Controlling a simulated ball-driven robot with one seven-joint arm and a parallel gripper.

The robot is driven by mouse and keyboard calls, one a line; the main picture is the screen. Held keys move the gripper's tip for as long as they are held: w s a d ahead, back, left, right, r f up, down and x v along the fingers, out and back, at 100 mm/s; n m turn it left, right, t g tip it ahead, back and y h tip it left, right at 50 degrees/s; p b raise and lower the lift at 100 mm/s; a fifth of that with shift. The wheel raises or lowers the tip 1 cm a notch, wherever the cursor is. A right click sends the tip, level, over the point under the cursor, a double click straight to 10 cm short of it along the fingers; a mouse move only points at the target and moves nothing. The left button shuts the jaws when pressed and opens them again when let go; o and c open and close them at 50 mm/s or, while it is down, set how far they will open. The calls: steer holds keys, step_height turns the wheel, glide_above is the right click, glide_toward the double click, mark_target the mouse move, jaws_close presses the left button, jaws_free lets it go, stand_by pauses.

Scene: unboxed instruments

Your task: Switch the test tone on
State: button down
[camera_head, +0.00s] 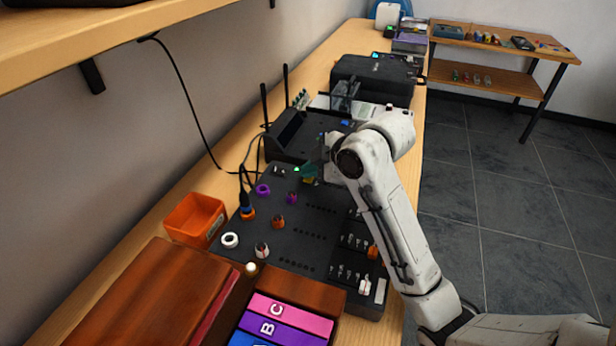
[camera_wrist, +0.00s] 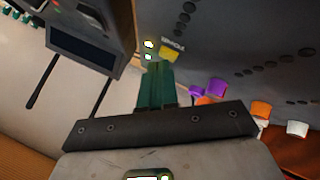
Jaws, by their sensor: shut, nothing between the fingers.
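A dark instrument panel (camera_head: 300,235) with knobs, rows of holes and small switches lies on the bench. I cannot make out which control is marked for the test tone. My gripper (camera_head: 310,171) is over the panel's far end, its green fingers shut and empty. In the wrist view the fingers (camera_wrist: 157,68) end close to a yellow piece (camera_wrist: 171,54) beside small lit spots (camera_wrist: 149,46). A pale label next to them is too small to read. A green light (camera_head: 296,168) shows by the fingers in the head view. Whether the fingertips touch the panel is unclear.
Purple, orange and white knobs (camera_head: 263,189) stand on the panel. A black box with two antennas (camera_head: 289,133) is just beyond it. An orange bin (camera_head: 194,219) is at left, with brown boxes (camera_head: 150,290) in front. A cable hangs along the wall.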

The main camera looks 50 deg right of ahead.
mark_target(312, 181)
steer(key=shift+r+p, duration=0.35)
steer(key=shift+r, duration=0.15)
steer(key=shift+r+p, duration=2.55)
steer(key=shift+r, duration=0.45)
